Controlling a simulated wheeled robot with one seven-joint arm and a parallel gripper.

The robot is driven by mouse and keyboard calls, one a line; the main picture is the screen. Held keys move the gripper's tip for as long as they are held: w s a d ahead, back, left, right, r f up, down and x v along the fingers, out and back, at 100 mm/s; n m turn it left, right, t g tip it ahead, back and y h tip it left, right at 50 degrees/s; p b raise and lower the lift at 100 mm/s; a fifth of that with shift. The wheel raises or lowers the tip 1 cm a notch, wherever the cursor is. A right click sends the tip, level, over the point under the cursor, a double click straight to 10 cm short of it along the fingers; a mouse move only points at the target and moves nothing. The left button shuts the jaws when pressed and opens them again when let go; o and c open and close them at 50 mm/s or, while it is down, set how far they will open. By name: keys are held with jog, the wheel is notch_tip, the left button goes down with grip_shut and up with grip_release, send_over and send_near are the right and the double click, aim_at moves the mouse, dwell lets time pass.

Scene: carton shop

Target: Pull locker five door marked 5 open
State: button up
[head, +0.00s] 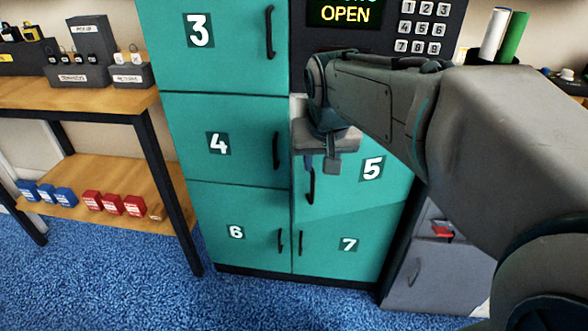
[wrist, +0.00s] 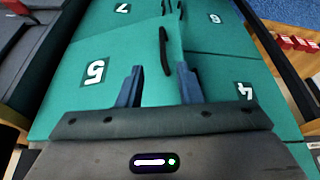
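The teal locker five door (head: 345,195) carries a white 5 and stands slightly ajar. Its lower left corner sticks out over the top of door 7, and a pale gap shows at its top left. Its black upright handle (head: 311,187) is near its left edge. My gripper (head: 319,165) is in front of this edge, pointing down at the handle's upper part, which it partly hides. In the wrist view, the blue fingers of my gripper (wrist: 160,68) are apart. The handle (wrist: 164,50) shows between and beyond their tips; I cannot tell whether they touch it.
Doors 3 (head: 225,45), 4 (head: 225,140), 6 (head: 235,230) and 7 (head: 350,255) look shut. A keypad panel (head: 380,25) reading OPEN is above. A wooden shelf unit (head: 90,100) stands at left, a grey cabinet (head: 435,275) at right. Blue carpet (head: 260,305) in front is clear.

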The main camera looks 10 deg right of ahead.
aim_at(313, 186)
jog(key=b+x, duration=0.1)
jog(key=x, duration=0.4)
jog(key=w+b+x, duration=0.1)
jog(key=b+x, duration=0.1)
jog(key=x, duration=0.3)
jog(key=b+x, duration=0.2)
jog(key=x, duration=0.4)
jog(key=shift+w+a+r, duration=0.15)
jog(key=shift+w+r, duration=0.05)
jog(key=shift+r, duration=0.1)
grip_shut()
